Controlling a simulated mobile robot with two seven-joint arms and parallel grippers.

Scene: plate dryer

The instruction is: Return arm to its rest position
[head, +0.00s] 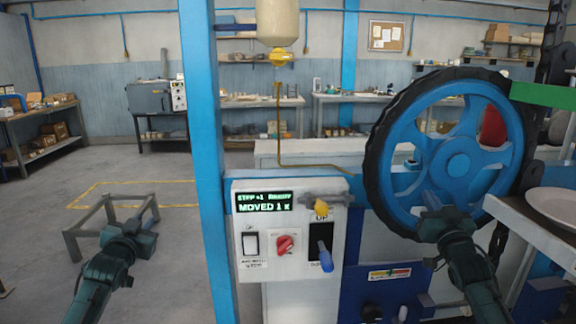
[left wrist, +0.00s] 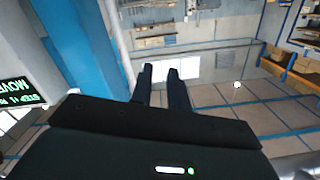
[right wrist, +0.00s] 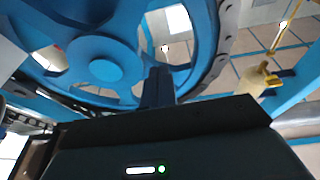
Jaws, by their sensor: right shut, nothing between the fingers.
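My left gripper (head: 136,222) is in front of a low grey metal frame at the left of the head view, left of the blue post. In the left wrist view its two fingers (left wrist: 160,78) stand apart with nothing between them. My right gripper (head: 434,202) is in front of the lower part of the blue handwheel (head: 456,150). In the right wrist view its fingers (right wrist: 157,85) are together and empty, with the wheel (right wrist: 105,62) behind them. I cannot tell whether they touch the wheel.
A control panel (head: 250,275) with a lit display, a red knob (head: 285,244) and a blue lever (head: 325,256) stands between my arms. A blue post (head: 203,130) rises left of it. A white plate (head: 553,205) sits at the right edge. Open floor lies left.

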